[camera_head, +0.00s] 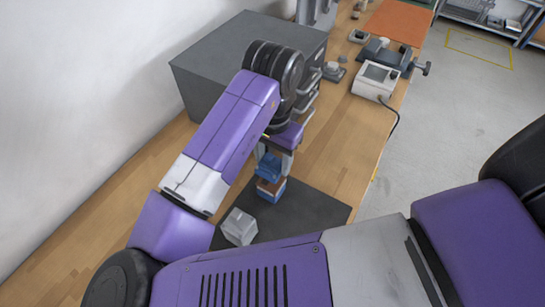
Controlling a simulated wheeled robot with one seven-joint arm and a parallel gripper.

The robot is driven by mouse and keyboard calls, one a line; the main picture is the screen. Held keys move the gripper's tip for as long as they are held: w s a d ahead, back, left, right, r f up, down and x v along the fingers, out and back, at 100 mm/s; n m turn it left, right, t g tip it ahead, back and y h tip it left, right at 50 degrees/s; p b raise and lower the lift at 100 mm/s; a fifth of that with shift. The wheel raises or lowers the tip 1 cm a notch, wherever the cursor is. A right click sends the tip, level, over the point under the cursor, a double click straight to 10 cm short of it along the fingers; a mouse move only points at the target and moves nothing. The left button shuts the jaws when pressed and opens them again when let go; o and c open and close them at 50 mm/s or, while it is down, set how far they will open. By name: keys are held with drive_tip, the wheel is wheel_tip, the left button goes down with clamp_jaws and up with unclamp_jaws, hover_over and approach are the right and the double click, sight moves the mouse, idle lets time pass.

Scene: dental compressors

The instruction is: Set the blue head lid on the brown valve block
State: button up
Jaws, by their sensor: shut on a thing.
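My gripper (271,160) points down over the dark mat and is shut on the blue head lid (268,168). The lid is right above the brown valve block (269,191), which stands on the mat. I cannot tell from this view whether the lid touches the block or hangs just above it. Part of the fingers and the lid's upper side are hidden by my wrist.
A light grey block (239,227) sits on the dark mat (318,208) left of the valve block. A grey drawer cabinet (225,60) stands behind my arm. A white device (375,81) and a vise (386,54) are farther along the wooden bench.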

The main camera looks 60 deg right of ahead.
drive_tip(key=shift+f+b, duration=1)
drive_tip(key=shift+f, duration=0.5)
drive_tip(key=shift+f, duration=0.7)
idle(1.5)
drive_tip(key=o, duration=2)
drive_tip(key=shift+r, duration=0.1)
drive_tip(key=shift+r+p, duration=3)
drive_tip(key=shift+r, duration=0.45)
drive_tip(key=shift+s, duration=0.1)
